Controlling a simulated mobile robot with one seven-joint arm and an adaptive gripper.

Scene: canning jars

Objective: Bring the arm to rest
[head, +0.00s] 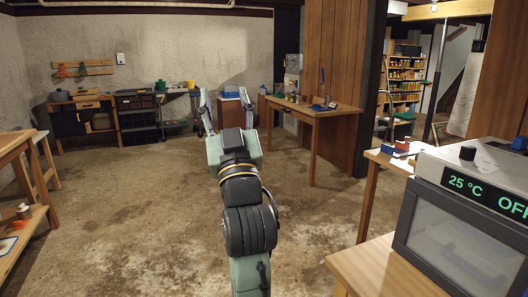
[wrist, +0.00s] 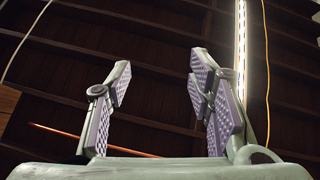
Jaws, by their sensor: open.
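My gripper (head: 224,108) is at the end of my arm, which reaches up and forward in the middle of the head view. Its two fingers stand apart and point upward, with nothing between them. In the wrist view my gripper (wrist: 160,95) shows two wide-spread fingers with purple ridged pads.
A wooden table (head: 312,109) stands beyond to the right. An oven-like appliance (head: 462,218) reading 25 °C sits on a bench (head: 375,272) at the near right. A workbench (head: 18,150) is at the left. The concrete floor (head: 140,215) around the arm is clear.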

